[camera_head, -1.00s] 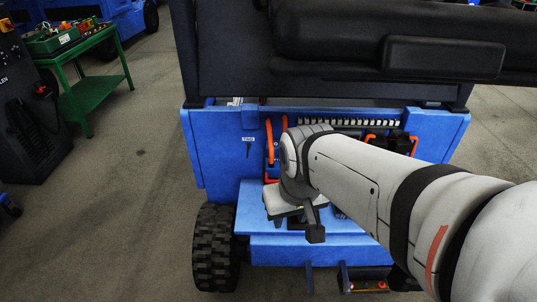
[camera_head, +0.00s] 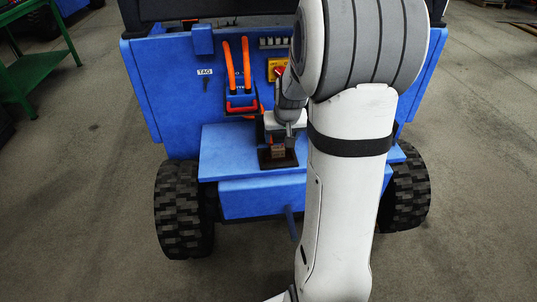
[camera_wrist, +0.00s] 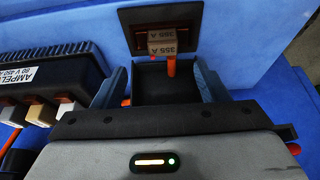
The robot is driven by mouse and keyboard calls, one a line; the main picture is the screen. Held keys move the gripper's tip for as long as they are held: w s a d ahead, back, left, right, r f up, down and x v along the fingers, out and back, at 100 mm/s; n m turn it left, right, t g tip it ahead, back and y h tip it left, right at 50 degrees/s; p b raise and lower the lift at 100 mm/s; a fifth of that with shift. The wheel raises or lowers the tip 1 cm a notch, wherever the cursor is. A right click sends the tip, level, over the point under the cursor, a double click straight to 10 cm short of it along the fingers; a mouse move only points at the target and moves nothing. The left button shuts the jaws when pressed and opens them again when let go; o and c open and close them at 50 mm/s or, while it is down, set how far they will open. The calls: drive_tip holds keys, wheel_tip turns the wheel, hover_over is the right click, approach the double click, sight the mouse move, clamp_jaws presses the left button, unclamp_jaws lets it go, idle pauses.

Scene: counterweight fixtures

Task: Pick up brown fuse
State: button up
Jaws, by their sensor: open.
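In the wrist view, a brown block (camera_wrist: 166,36) labelled 355 A sits in a dark square frame on the blue surface, ahead of my gripper. A lighter tan face (camera_wrist: 168,48) with a like label shows just below it; I cannot tell if this is the same fuse. My gripper (camera_wrist: 165,82) is open, its two fingers apart, with a dark recess and an orange peg between them. The fuse lies beyond the fingertips, roughly centred, not visibly gripped. In the head view, a small brown block (camera_head: 278,151) shows below my gripper (camera_head: 280,140) at the blue ledge.
A black labelled box (camera_wrist: 50,75) with several coloured fuses lies left of my gripper in the wrist view. The head view shows orange cables (camera_head: 237,65), a TAG label (camera_head: 205,72) and the blue ledge (camera_head: 235,150). A green table (camera_head: 35,70) stands far left.

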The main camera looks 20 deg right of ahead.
sight(278, 148)
drive_tip(key=x, duration=0.3)
drive_tip(key=shift+w+d+f+b, duration=0.1)
drive_tip(key=shift+d+b, duration=0.1)
drive_tip(key=shift+b, duration=0.1)
drive_tip(key=x, duration=0.1)
drive_tip(key=b+x, duration=0.1)
drive_tip(key=x, duration=0.1)
drive_tip(key=b+x, duration=0.1)
drive_tip(key=x, duration=0.1)
drive_tip(key=shift+w+a+f, duration=0.2)
drive_tip(key=shift+w+a, duration=0.05)
drive_tip(key=shift+a, duration=0.1)
drive_tip(key=shift+r, duration=0.1)
drive_tip(key=c, duration=0.9)
wheel_tip(278, 148, up, 10)
drive_tip(key=p, duration=0.3)
